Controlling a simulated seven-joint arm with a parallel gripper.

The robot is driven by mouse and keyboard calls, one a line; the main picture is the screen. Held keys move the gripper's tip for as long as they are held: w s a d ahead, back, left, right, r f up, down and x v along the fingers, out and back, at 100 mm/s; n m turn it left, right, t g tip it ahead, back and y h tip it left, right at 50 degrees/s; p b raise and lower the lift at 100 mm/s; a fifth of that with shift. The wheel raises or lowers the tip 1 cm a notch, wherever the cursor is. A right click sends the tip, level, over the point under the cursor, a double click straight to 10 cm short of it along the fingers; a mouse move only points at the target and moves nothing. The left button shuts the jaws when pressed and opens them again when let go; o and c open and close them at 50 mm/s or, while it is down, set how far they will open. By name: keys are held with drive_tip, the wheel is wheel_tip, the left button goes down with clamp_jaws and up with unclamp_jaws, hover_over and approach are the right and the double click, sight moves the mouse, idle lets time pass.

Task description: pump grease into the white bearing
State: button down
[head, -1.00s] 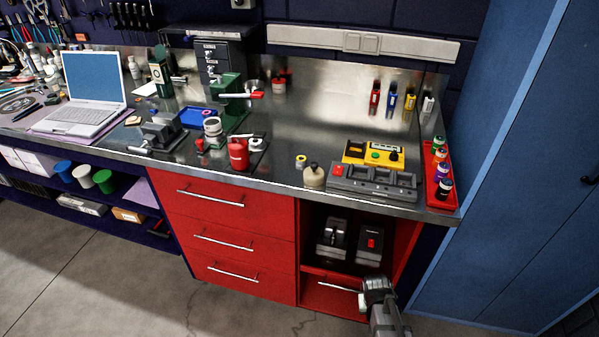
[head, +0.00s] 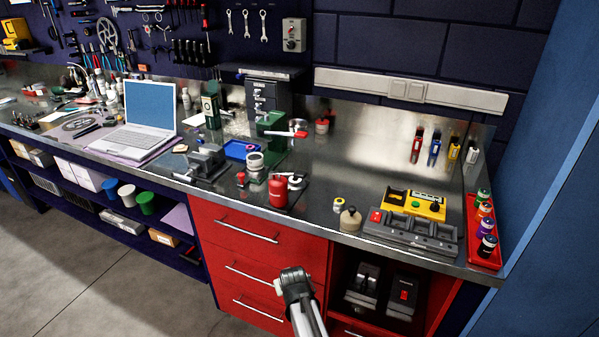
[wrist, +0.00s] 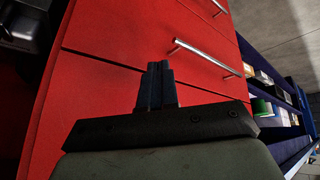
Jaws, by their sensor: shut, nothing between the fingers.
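My gripper (wrist: 158,68) is shut and empty, its dark fingers together in front of the red drawer fronts in the wrist view. In the head view my arm's grey end (head: 295,283) is below the bench top, and the fingers cannot be made out. On the bench above stand a red can (head: 278,192) and, just right of it, a small whitish part (head: 296,182) on a dark base; either may belong to the greasing, but I cannot tell. A small yellow-and-white round piece (head: 338,205) lies farther right. I cannot tell which thing is the white bearing.
The red drawers (head: 240,252) have bar handles (wrist: 203,55). The bench carries a vise (head: 206,163), a green press (head: 270,130), a beige bottle (head: 350,219), a charger block (head: 410,232) and a red tray of bottles (head: 484,258). Clear bench lies around the middle.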

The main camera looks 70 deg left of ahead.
drive_tip(key=s+a+r+n+g+y, duration=0.1)
drive_tip(key=s+a+r+y, duration=0.1)
drive_tip(key=s+a+r, duration=0.6)
drive_tip(key=s+a+r+n+g+y, duration=0.15)
drive_tip(key=s+a+r, duration=0.35)
drive_tip(key=s, duration=0.6)
drive_tip(key=s+a+r+n+g+y, duration=0.1)
drive_tip(key=s+a+r+g+y, duration=0.1)
drive_tip(key=s+a+r, duration=0.5)
drive_tip(key=w+d+r+m+t+h, duration=0.2)
drive_tip(key=w+r+m, duration=0.1)
drive_tip(key=w+r, duration=0.5)
drive_tip(key=w+d+r+m+t+h, duration=0.25)
drive_tip(key=w+r, duration=0.35)
drive_tip(key=r, duration=0.3)
drive_tip(key=w+d+r+m+h, duration=0.2)
drive_tip(key=w+d+r+m, duration=0.1)
drive_tip(key=w+d+r, duration=0.2)
drive_tip(key=w+d+r+m+t+h, duration=0.1)
drive_tip(key=w+d+r+m+h, duration=0.2)
drive_tip(key=w+r, duration=0.7)
wheel_tip(320, 180, up, 3)
drive_tip(key=shift+w+d+f+m, duration=0.1)
drive_tip(key=shift+w+d+m, duration=0.35)
drive_tip(key=shift+d, duration=0.75)
drive_tip(key=shift+s+f, duration=0.1)
drive_tip(key=shift+s, duration=0.05)
